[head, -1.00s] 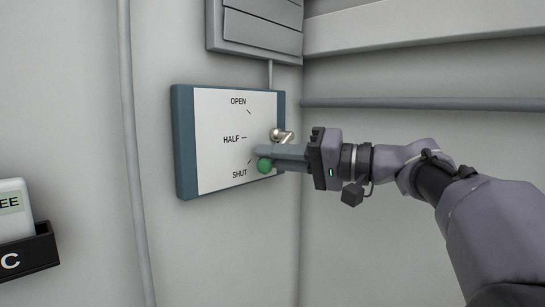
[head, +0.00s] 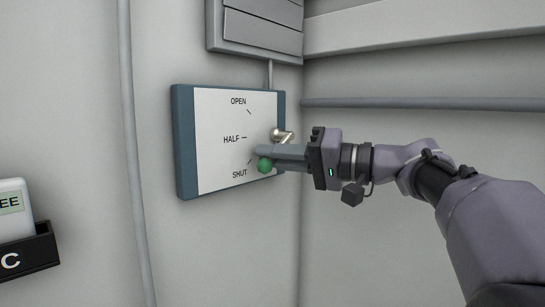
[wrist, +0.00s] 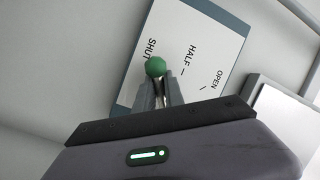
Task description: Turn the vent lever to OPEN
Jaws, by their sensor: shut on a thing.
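The vent lever shows as a metal pivot (head: 283,136) at the right of the white panel (head: 215,130) and a green knob (head: 264,165) near the SHUT mark. The panel is marked OPEN at the top, HALF in the middle and SHUT at the bottom. My gripper (head: 262,158) is shut on the lever at its knob end, with the fingers hiding most of the lever's arm. In the wrist view the green knob (wrist: 155,67) sits at the fingertips (wrist: 160,84), beside the SHUT label.
A louvred vent (head: 262,22) is on the wall above the panel. A pipe (head: 132,150) runs down the wall on the left. A black holder (head: 28,250) marked C with a pale card (head: 14,208) is at the lower left.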

